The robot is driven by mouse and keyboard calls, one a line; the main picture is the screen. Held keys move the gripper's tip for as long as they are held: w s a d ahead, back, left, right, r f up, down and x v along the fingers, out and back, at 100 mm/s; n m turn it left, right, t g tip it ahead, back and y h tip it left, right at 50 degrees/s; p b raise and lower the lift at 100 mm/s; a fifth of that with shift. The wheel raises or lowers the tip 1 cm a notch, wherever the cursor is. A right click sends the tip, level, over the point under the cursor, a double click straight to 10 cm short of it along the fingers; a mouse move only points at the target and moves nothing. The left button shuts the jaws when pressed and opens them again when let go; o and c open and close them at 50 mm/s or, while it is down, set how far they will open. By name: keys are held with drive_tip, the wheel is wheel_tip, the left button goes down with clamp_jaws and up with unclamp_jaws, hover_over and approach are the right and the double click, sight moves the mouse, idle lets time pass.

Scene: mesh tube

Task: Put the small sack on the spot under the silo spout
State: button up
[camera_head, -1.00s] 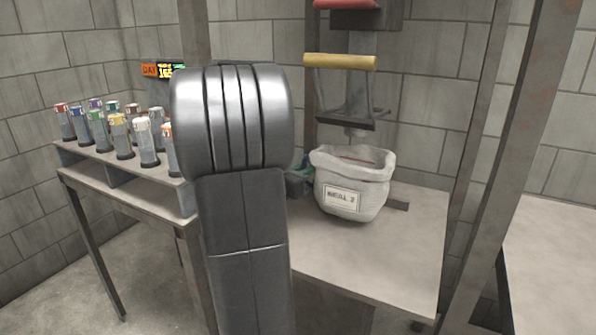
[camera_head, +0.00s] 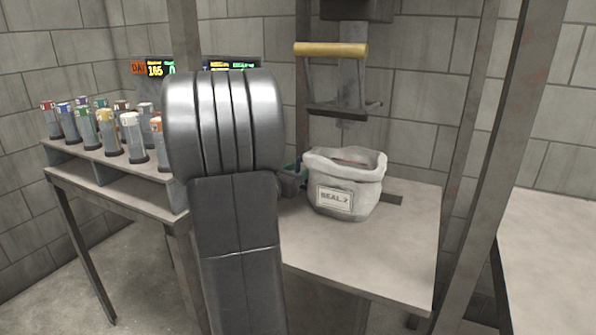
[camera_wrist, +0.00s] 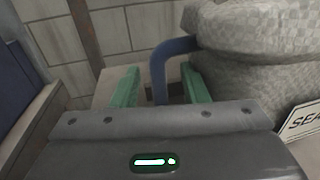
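The small sack (camera_head: 345,188) is pale grey with an open, rolled top and a label on its front. It stands upright on the table (camera_head: 385,250); in the wrist view its side (camera_wrist: 265,70) fills the upper right. A blue bent handle (camera_wrist: 175,47) shows at the sack's left side. My gripper (camera_wrist: 160,88) has green fingers set apart, with the handle's lower part between them and gaps on both sides. In the head view my arm hides most of the gripper.
A yellow-barred lever (camera_head: 330,49) hangs above the sack. A rack (camera_head: 120,170) with several colour-capped tubes stands at left. Metal posts (camera_head: 490,170) rise at right, before another grey table (camera_head: 550,250). The table is clear in front of the sack.

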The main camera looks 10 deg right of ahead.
drive_tip(key=v, duration=1.3)
drive_tip(key=shift+s+a+p, duration=0.25)
drive_tip(key=shift+a+p, duration=0.05)
drive_tip(key=shift+p, duration=0.05)
drive_tip(key=shift+d, duration=0.1)
drive_tip(key=x, duration=1.3)
drive_tip(key=shift+w+d+b, duration=0.25)
drive_tip(key=shift+b, duration=0.1)
drive_tip(key=shift+w+r+p, duration=0.1)
drive_tip(key=shift+r+p, duration=0.4)
drive_tip(key=shift+p, duration=0.15)
drive_tip(key=shift+r+p, duration=0.55)
drive_tip(key=shift+p, duration=0.15)
drive_tip(key=shift+f, duration=0.1)
